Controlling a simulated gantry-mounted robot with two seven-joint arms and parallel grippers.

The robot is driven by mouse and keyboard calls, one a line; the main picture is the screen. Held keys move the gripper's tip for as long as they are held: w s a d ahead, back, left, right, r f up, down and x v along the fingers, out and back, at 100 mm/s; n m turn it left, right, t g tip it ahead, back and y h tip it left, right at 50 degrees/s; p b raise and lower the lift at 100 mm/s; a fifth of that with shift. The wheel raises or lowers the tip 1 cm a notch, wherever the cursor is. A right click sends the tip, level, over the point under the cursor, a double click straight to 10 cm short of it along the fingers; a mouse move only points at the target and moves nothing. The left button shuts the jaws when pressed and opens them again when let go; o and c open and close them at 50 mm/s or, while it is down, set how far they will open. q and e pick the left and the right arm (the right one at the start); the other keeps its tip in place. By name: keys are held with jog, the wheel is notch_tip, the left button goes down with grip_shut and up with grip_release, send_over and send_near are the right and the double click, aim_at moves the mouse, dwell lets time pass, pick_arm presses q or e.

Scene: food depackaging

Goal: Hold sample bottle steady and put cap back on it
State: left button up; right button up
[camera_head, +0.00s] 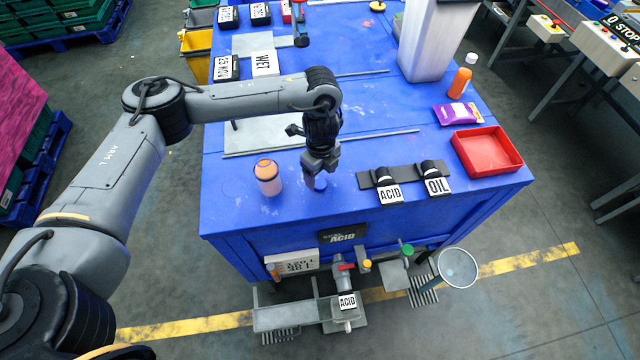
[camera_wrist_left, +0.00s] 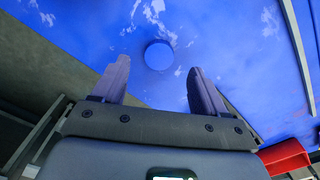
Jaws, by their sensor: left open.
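My left gripper (camera_head: 318,168) points down over the blue table, near its front edge. It is open; in the left wrist view its two fingers (camera_wrist_left: 158,66) stand apart with nothing gripped. A small round blue disc (camera_wrist_left: 160,55), possibly the cap, shows ahead between the fingertips. In the head view a small pale-blue piece (camera_head: 319,183) shows just below the gripper, partly hidden by it. A pinkish bottle with an orange top (camera_head: 267,178) stands upright to the left of the gripper, apart from it. I cannot tell whether it is capped. My right gripper is not in view.
A red tray (camera_head: 486,151), purple packet (camera_head: 458,113) and orange bottle (camera_head: 459,83) lie further right. A thin rod (camera_head: 375,138) crosses behind the gripper.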

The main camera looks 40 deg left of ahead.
aim_at(320, 184)
pick_arm(q)
jog(key=shift+s+f, duration=0.1)
jog(key=shift+f, duration=1.75)
jog(key=shift+c, duration=0.2)
jog(key=c, duration=1.1)
